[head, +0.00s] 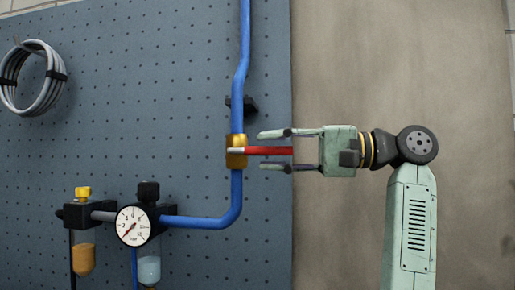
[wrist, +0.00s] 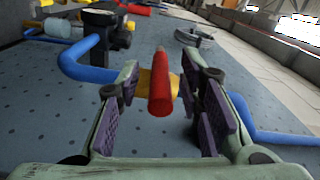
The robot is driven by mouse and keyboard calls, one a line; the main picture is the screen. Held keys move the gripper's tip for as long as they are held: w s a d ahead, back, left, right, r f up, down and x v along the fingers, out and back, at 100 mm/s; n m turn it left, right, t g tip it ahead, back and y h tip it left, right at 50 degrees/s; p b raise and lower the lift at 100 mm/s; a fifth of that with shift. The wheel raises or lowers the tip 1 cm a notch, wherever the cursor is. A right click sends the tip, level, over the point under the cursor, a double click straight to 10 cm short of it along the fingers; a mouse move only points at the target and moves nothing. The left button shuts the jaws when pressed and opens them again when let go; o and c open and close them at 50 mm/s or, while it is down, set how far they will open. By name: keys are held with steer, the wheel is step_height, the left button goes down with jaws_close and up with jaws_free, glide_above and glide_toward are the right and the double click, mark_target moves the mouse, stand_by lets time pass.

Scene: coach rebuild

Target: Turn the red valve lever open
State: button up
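The red valve lever (head: 269,151) sticks out sideways to the right from a brass valve body (head: 236,158) on a vertical blue pipe (head: 237,190), across the pipe's line. My gripper (head: 274,150) is open, with one finger above the lever and one below it, and gaps on both sides. In the wrist view the lever (wrist: 160,90) stands between the two purple-padded fingers (wrist: 160,112), and neither pad visibly touches it. The brass body (wrist: 146,82) shows partly behind the lever.
A pressure gauge (head: 132,226) and a regulator with bowls (head: 84,258) sit at lower left. A coiled grey hose (head: 33,78) hangs at upper left. A dark pipe clip (head: 250,106) is just above the valve. The blue pegboard (head: 180,110) is otherwise mostly bare.

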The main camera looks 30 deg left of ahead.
mark_target(249, 150)
steer(key=shift+x, duration=1.6)
jaws_close()
